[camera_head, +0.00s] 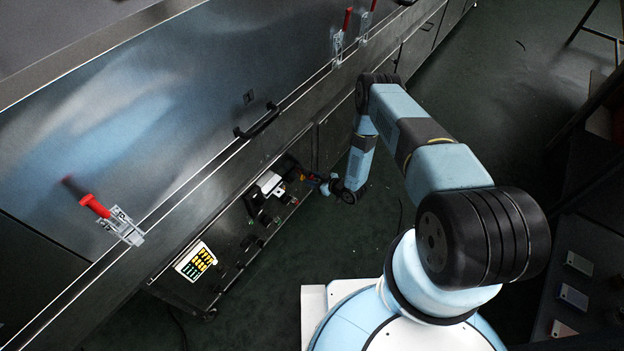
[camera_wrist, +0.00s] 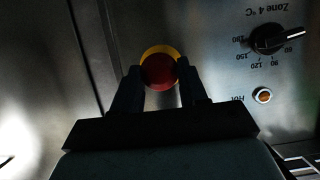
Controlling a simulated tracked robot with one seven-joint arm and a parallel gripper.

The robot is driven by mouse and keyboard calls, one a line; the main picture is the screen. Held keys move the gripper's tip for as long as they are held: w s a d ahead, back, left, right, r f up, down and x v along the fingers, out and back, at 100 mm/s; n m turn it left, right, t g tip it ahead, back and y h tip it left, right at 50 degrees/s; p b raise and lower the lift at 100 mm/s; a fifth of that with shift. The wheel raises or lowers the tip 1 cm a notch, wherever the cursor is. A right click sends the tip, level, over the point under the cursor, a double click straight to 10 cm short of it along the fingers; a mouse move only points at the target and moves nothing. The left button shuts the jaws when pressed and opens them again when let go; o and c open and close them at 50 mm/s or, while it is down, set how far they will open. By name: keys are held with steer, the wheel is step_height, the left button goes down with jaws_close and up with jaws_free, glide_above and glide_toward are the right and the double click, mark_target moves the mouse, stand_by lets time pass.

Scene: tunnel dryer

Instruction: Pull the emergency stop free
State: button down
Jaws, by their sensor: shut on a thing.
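The emergency stop (camera_wrist: 158,72) is a red round button with a yellow ring around its far side, on a metal panel in the wrist view. My gripper (camera_wrist: 158,84) has its two dark fingers on either side of the red button, shut on it. In the head view my gripper (camera_head: 318,180) is small and dark at the dryer's lower front. The button is too small there to make out clearly.
A black dial marked Zone 4 °C (camera_wrist: 279,39) and an amber lamp (camera_wrist: 263,95) sit right of the button. In the head view, red-handled clamps (camera_head: 122,228) and a black handle (camera_head: 258,121) line the dryer. Dark floor lies to the right.

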steer(key=shift+d, duration=0.25)
steer(key=c, duration=0.9)
jaws_free()
steer(key=shift+c, duration=0.2)
steer(key=o, duration=0.3)
steer(key=shift+a, duration=0.1)
steer(key=v, duration=1.3)
steer(key=shift+s+d+r, duration=0.15)
steer(key=shift+s+d, duration=0.1)
steer(key=shift+d, duration=0.05)
